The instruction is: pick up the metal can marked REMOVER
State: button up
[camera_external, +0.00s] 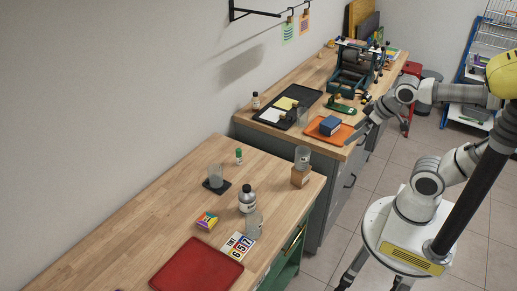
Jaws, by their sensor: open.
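A silvery grey can (247,201) with a dark cap and a pale label stands upright on the near wooden bench; its lettering is too small to read, so I cannot confirm it says REMOVER. A clear glass vessel (254,223) stands close in front of it. My gripper (364,124) is small in view, open and empty. It hangs by the right edge of the far bench, near an orange tray, well to the upper right of the can and apart from it.
On the near bench (150,217) are a red tray (197,268), a number card (238,246), a colourful box (207,220), a glass on a dark pad (229,185), a green-capped vial (238,156), and a jar on a wooden block (301,177). The orange tray (329,130) holds a blue box.

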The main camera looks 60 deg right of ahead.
jog(key=w+d+f+n+t+h+b, duration=0.15)
jog(key=w+f+b, duration=0.25)
jog(key=w+f, duration=0.45)
jog(key=n+t+y+b, duration=0.3)
jog(key=n+y+b, duration=0.3)
jog(key=y+b, duration=0.45)
send_near(240, 202)
jog(key=w+f+b, duration=0.1)
jog(key=w+a+f+b, duration=0.1)
jog(key=w, duration=0.1)
jog(key=w+f+b, duration=0.1)
jog(key=shift+w+a+f, duration=0.1)
jog(key=shift+w+a, duration=0.2)
jog(key=shift+a, duration=0.05)
jog(key=b+x, duration=0.2)
jog(key=x, duration=0.2)
jog(key=shift+w+f, duration=0.1)
jog(key=shift+f, duration=0.1)
jog(key=shift+w+a+f, duration=0.1)
jog(key=shift+w+a, duration=0.15)
jog(key=shift+w, duration=0.15)
grip_shut()
